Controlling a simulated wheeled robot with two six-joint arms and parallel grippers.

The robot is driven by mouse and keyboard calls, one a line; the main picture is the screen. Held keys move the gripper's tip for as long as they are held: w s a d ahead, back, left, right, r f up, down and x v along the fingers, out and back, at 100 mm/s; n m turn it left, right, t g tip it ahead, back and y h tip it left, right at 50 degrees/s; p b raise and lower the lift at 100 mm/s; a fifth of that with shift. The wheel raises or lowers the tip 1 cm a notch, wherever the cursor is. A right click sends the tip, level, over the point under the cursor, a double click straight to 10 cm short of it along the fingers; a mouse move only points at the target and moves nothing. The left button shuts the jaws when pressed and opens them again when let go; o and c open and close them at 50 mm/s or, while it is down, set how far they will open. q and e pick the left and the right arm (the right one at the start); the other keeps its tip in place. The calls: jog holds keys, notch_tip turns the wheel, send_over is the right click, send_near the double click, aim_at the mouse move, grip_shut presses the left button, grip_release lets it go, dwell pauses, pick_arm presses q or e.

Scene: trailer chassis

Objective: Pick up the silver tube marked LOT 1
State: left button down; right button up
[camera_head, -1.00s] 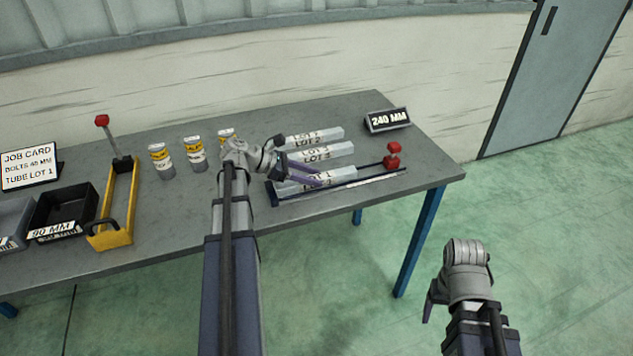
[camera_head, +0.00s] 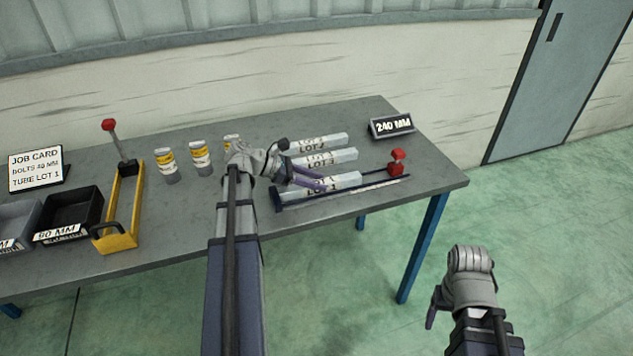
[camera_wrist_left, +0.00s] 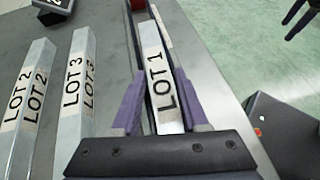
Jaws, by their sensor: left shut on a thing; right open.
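The silver tube marked LOT 1 (camera_head: 345,180) lies lengthwise at the front right of the grey table (camera_head: 270,133), beside a dark blue rail with a red knob. My left gripper (camera_head: 322,184) is shut on this tube. In the left wrist view the tube (camera_wrist_left: 154,65) sits between the purple fingers, its LOT 1 label facing up. I cannot tell whether the tube is clear of the table. My right gripper (camera_head: 435,308) is open and empty, off the table's right side.
Tubes LOT 3 (camera_head: 335,157) and LOT 2 (camera_head: 325,142) lie just behind. The red knob (camera_head: 397,160) stands near the tube's right end.

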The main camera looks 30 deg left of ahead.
notch_tip(320, 180, up, 10)
jog(key=p, duration=0.9)
jog(key=shift+f, duration=0.2)
